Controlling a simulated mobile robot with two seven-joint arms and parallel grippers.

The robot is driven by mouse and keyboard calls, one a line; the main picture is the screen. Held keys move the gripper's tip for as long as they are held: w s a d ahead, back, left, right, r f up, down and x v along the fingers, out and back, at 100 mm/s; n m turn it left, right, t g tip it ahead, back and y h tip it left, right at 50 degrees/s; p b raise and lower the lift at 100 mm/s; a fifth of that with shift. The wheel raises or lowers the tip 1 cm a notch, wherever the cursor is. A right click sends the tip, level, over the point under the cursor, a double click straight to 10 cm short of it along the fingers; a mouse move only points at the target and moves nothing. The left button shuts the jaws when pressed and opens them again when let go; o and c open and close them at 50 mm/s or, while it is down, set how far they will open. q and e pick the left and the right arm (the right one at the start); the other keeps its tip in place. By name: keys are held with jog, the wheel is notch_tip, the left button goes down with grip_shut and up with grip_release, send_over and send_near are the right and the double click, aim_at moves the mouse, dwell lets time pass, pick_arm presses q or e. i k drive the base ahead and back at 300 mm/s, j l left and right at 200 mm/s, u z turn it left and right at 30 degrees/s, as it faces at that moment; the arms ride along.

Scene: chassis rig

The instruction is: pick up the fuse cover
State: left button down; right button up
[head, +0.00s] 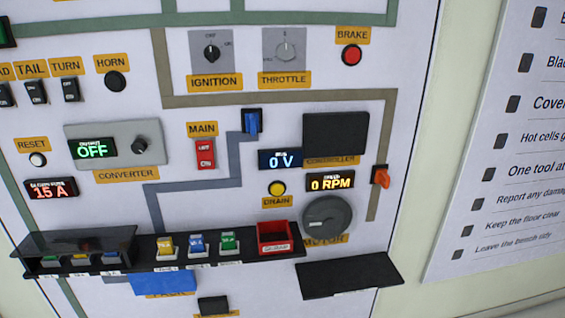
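What looks like the fuse cover (80,241) is a dark, smoky, see-through box at the left end of a black shelf. It sits over several coloured fuses (81,258), which show under its front edge. Neither my left nor my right gripper is in view, and nothing is seen touching the cover.
The black shelf (200,256) also bears yellow, blue and green fuses and a red bin (278,237). A bare black ledge (347,275) juts out at lower right. A motor disc (327,217) and an orange lever (381,177) stick out nearby. A rules sign (505,140) hangs at right.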

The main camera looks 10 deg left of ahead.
aim_at(109, 239)
jog(key=k+j+u, duration=0.1)
jog(key=u, duration=1.45)
